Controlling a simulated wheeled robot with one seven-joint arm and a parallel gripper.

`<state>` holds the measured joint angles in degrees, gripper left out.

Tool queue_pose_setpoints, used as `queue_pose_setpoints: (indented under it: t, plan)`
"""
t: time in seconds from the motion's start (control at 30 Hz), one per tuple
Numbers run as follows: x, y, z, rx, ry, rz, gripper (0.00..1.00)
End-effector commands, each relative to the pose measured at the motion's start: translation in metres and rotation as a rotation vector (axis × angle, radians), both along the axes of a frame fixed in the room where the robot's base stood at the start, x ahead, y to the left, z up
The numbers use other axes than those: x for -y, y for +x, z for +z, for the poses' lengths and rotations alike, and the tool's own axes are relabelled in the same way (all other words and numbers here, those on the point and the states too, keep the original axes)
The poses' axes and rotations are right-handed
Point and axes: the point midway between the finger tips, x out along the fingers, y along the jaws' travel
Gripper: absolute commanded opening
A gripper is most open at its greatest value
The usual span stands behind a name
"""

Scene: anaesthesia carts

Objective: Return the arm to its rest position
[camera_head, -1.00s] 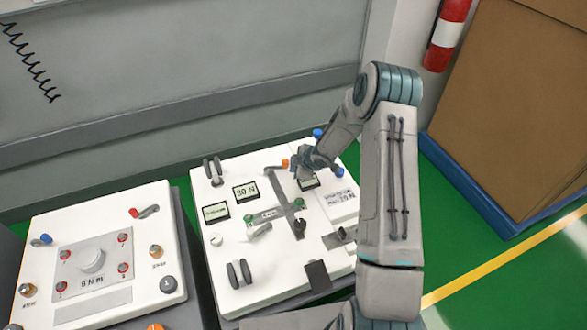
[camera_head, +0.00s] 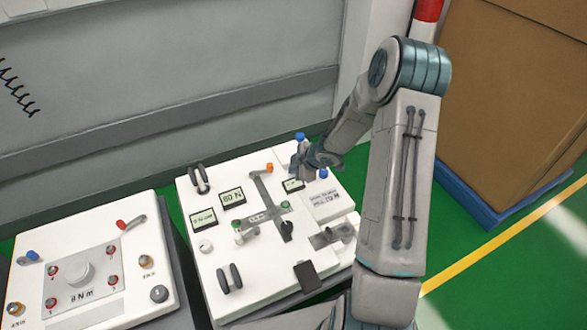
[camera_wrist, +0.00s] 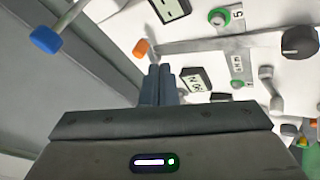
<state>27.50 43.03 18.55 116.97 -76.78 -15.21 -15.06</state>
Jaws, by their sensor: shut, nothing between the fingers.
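My gripper (camera_head: 297,172) is above the far right part of a white cart panel (camera_head: 262,280) in the head view, with my arm reaching in from the right. In the wrist view my gripper (camera_wrist: 159,70) shows its two fingers together, shut and empty. Beyond the fingertips are an orange-tipped lever (camera_wrist: 141,47) and a small display (camera_wrist: 195,83). I cannot tell how far the fingertips are from the panel.
The panel carries displays, levers, a black knob (camera_head: 287,228) and upright handles (camera_head: 229,277). A second white panel (camera_head: 120,312) stands at the left. A grey wall (camera_head: 150,70) is behind. A brown box (camera_head: 510,90) on a blue base stands at the right.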

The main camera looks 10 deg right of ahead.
Motion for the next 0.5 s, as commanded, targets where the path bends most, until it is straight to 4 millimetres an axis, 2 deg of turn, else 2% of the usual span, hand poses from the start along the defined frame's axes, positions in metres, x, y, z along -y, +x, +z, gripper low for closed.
queue_pose_setpoints:
  t: [0.3, 0.4, 0.5]
  plan:
    - [0.0, 0.0, 0.0, 0.0, 0.0, 0.0, 0.0]
    - [0.004, 0.0, 0.014, -0.003, -0.03, -0.041, 0.0]
    - [0.014, -0.003, 0.038, -0.013, -0.078, -0.13, 0.0]
